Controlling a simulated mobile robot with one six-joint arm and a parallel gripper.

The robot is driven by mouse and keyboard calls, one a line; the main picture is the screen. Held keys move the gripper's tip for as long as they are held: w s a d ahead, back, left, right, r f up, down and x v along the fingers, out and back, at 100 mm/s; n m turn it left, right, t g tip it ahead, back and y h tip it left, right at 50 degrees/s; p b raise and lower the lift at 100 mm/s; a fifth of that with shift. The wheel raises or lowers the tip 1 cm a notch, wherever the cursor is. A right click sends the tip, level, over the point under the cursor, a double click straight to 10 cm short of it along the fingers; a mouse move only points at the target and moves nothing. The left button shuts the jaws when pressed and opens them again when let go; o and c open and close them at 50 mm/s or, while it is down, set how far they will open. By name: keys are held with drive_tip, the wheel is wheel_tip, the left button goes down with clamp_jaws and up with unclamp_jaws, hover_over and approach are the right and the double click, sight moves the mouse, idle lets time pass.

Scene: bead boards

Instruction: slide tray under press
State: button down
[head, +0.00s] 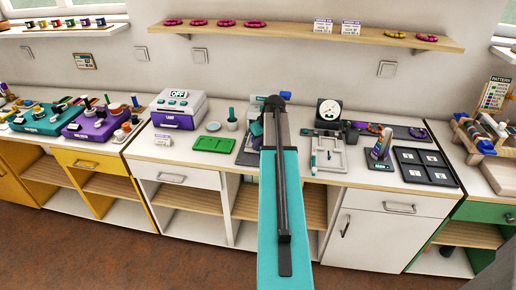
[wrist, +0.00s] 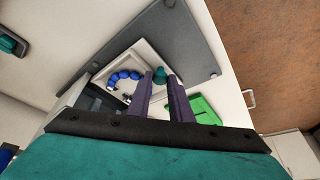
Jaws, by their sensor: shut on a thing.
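In the wrist view, a white square tray (wrist: 151,53) lies on a grey base plate (wrist: 193,42) with rounded corners. A curved string of blue beads (wrist: 124,77) lies in the tray. A teal knob (wrist: 160,74) stands at the tray's near edge. My gripper (wrist: 160,78) has its two dark purple fingers closed around this knob. A dark structure (wrist: 103,98) beside the tray may be part of the press, but I cannot tell. In the head view, my teal arm hides most of this station; only part of its grey base plate (head: 249,158) shows.
A green tray (head: 212,144) lies left of my arm; it also shows in the wrist view (wrist: 203,108). A purple-and-white machine (head: 180,108) stands further left. Right of my arm are another white frame tray (head: 331,160), a gauge (head: 329,109) and a dark compartment tray (head: 427,166).

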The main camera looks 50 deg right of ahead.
drive_tip(key=shift+w+d, duration=0.55)
drive_tip(key=shift+d, duration=0.3)
drive_tip(key=shift+w+d, duration=0.55)
drive_tip(key=shift+d, duration=0.25)
drive_tip(key=shift+d+r, duration=0.15)
drive_tip(key=shift+w, duration=0.1)
drive_tip(key=c, duration=1.6)
unclamp_jaws()
drive_tip(key=shift+d, duration=0.1)
drive_tip(key=shift+b+v, duration=0.5)
drive_tip(key=shift+v, duration=0.6)
drive_tip(key=v, duration=0.3)
drive_tip(key=shift+b, duration=0.35)
drive_tip(key=shift+s+a+b, duration=0.35)
drive_tip(key=shift+s+a, duration=0.15)
drive_tip(key=shift+s, duration=1.45)
drive_tip(key=shift+s+a+b, duration=0.3)
drive_tip(key=shift+s+a, duration=0.2)
drive_tip(key=shift+s, duration=1.5)
drive_tip(key=shift+s+a+b, duration=0.35)
drive_tip(key=shift+s+a, duration=0.15)
drive_tip(key=shift+s, duration=1.45)
